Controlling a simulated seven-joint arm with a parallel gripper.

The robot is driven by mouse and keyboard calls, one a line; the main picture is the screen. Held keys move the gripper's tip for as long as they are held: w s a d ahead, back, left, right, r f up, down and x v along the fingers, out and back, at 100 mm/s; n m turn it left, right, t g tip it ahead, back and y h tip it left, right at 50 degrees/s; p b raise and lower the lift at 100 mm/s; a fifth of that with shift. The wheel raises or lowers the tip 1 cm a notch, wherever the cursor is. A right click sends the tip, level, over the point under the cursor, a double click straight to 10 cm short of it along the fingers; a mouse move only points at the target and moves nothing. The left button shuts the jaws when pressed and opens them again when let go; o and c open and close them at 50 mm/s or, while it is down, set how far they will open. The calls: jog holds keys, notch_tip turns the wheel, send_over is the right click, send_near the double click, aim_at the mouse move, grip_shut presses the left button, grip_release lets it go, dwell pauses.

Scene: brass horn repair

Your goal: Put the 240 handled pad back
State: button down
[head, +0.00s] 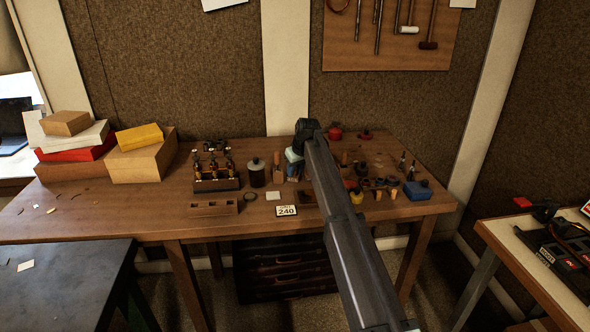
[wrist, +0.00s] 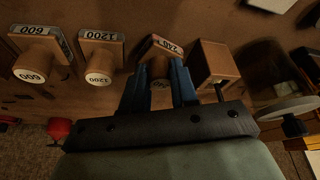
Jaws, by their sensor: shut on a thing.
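In the wrist view the 240 handled pad (wrist: 165,46) is a wooden piece with a "240" label on its edge. My gripper (wrist: 159,80) is shut on it, with one blue finger on each side of its handle. The fingers cover much of the handle. The pad's lower contact is not clear. In the head view my arm hides most of the pad's area, and I cannot make the pad out.
A 1200 pad (wrist: 102,60) and a 600 pad (wrist: 40,60) are beside the held one in the wrist view. A hollow wooden block (wrist: 214,62) stands close on its other side. In the head view, a slotted wooden block (head: 213,207) lies near the bench front.

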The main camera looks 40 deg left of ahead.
jog(key=shift+f, duration=0.1)
jog(key=c, duration=0.9)
grip_release()
jog(key=shift+o, duration=0.2)
jog(key=v, duration=1.2)
